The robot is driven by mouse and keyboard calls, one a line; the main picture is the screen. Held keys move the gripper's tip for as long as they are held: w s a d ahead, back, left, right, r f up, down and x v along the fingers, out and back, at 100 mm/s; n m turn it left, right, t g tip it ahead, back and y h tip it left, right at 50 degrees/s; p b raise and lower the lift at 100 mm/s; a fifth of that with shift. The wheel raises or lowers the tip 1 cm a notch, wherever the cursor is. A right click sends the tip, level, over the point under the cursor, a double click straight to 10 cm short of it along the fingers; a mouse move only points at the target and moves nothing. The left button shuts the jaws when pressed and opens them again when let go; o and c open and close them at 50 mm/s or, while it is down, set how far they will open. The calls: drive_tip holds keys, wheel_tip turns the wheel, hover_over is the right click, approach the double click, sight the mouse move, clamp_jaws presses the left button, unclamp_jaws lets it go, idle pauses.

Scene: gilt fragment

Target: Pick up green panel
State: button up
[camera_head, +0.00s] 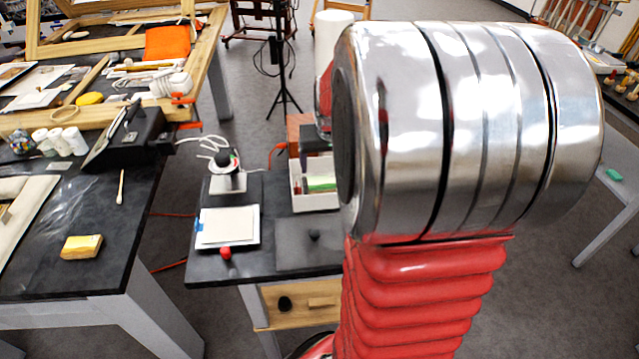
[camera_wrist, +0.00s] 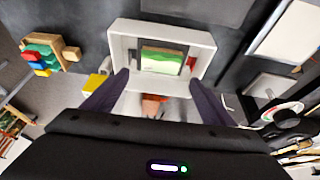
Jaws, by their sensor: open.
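In the wrist view, a small panel with a green wavy band and a paler band (camera_wrist: 162,58) lies inside a white open box (camera_wrist: 130,48). In the head view, a green piece (camera_head: 321,184) shows inside the white box (camera_head: 318,203), partly cut off by my arm. My gripper (camera_wrist: 158,80) is open, its two dark fingers spread on either side of the box's near part. Nothing is seen between the fingertips touching the panel. The gripper itself is hidden in the head view.
A red item (camera_wrist: 190,62) shows at the box's right side in the wrist view. A wooden tray of coloured blocks (camera_wrist: 45,55) stands left.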

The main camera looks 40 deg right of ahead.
approach(323, 182)
drive_tip(key=shift+x, duration=1.25)
drive_tip(key=shift+s, duration=0.1)
drive_tip(key=shift+x, duration=2.6)
drive_tip(key=c, duration=0.8)
drive_tip(key=shift+r, duration=0.1)
wheel_tip(323, 182, up, 10)
drive_tip(key=shift+f, duration=0.1)
